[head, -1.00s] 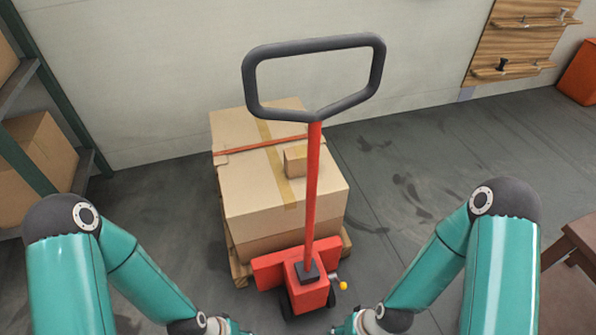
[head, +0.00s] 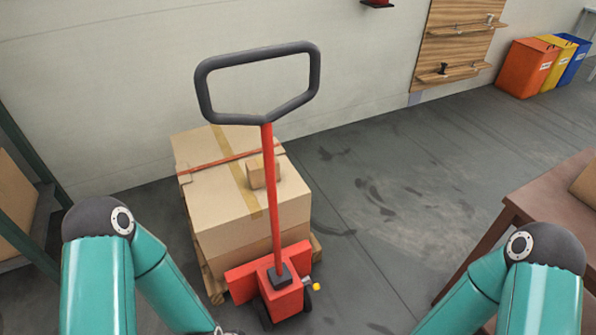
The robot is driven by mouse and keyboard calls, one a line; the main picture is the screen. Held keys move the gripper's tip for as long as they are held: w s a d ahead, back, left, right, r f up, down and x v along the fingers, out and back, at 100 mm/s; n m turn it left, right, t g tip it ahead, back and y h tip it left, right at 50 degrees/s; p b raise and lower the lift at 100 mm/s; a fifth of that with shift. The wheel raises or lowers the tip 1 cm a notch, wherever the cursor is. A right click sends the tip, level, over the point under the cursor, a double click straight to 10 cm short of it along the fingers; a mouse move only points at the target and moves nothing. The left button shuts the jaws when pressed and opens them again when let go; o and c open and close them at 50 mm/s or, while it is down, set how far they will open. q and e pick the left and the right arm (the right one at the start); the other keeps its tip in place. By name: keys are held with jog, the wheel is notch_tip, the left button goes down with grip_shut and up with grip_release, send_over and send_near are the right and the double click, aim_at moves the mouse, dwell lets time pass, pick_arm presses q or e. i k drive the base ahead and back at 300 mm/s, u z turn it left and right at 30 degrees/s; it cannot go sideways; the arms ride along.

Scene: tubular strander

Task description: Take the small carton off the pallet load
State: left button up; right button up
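A small brown carton (head: 258,175) lies on top of the large taped carton load (head: 215,195), just left of the red handle post, which covers part of its right side. The load sits on a wooden pallet (head: 213,286) with a red pallet jack (head: 279,290) at its near end. My two teal arms come in from the lower left and lower right.
The jack's black loop handle (head: 257,48) rises in front of the load. A brown table (head: 545,205) stands at right with a carton on it. A shelf rack (head: 28,190) is at left. Coloured bins (head: 524,68) stand at the back right. Floor between load and table is clear.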

aim_at(255, 171)
jog(key=u, duration=1.2)
jog(key=i, duration=0.1)
jog(key=z, duration=2.55)
jog(key=k, duration=1.4)
jog(key=u, duration=1.7)
jog(key=i, duration=1.65)
jog(key=u, duration=0.05)
